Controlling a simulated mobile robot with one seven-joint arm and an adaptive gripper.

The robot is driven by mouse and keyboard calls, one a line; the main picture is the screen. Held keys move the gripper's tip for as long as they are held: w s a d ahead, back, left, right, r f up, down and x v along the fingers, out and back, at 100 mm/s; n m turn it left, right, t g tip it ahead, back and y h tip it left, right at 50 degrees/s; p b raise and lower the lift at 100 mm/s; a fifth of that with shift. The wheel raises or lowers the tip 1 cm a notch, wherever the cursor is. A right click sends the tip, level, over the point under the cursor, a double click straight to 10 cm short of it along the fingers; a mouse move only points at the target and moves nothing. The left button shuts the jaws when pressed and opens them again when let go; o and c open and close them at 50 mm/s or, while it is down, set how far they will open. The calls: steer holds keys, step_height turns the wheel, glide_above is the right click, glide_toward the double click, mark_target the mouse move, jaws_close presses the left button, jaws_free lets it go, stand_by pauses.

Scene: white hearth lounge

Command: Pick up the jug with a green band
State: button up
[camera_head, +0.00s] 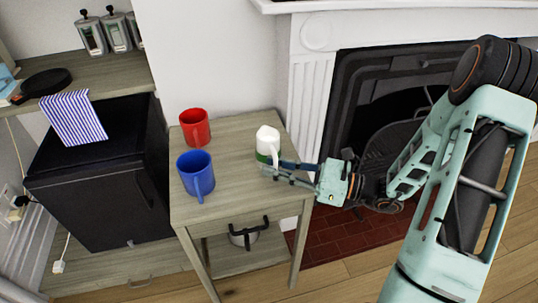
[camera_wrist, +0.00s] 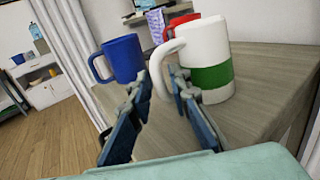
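The white jug with a green band (camera_head: 267,138) stands upright on the small wooden table (camera_head: 232,132), near its right edge. In the wrist view the jug (camera_wrist: 209,47) is ahead and slightly right, with its green band (camera_wrist: 212,77) facing me and its handle toward the left. My gripper (camera_head: 272,168) is low at the jug's near side, reaching in from the right. In the wrist view my gripper (camera_wrist: 160,76) is open, its fingers apart, with the handle showing in line with the gap. Whether a finger touches the jug I cannot tell.
A blue mug (camera_head: 195,175) and a red mug (camera_head: 195,127) stand on the table's left side. A pot (camera_head: 244,236) sits on its lower shelf. A black cabinet (camera_head: 100,175) with a striped cloth (camera_head: 73,117) is left; a white fireplace (camera_head: 308,75) is behind on the right.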

steer(key=shift+c, duration=0.3)
jaws_close()
steer(key=shift+r, duration=0.2)
